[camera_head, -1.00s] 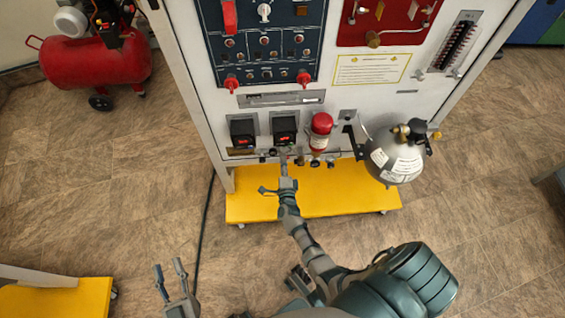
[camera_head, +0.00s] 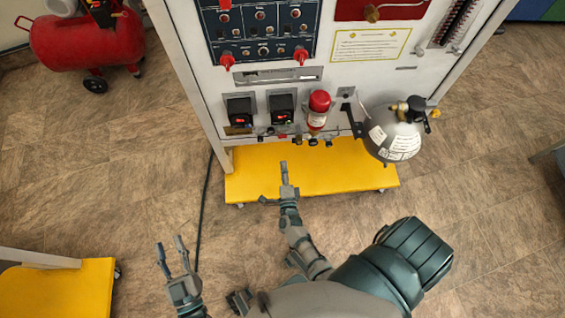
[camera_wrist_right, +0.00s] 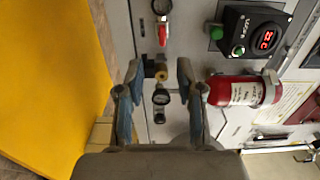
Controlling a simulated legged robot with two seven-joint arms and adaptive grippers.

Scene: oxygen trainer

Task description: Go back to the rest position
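The oxygen trainer panel (camera_head: 365,85) stands ahead, with a yellow base (camera_head: 330,175) below it. My right gripper (camera_head: 284,168) is in front of the panel's lower edge, over the yellow base in the head view.
A red fire-extinguisher-like bottle (camera_head: 318,110) and a silver tank (camera_head: 392,138) are on the panel. Two black display units (camera_head: 282,109) sit left of the bottle. A red compressor (camera_head: 85,42) stands at upper left, a yellow platform (camera_head: 60,288) at lower left.

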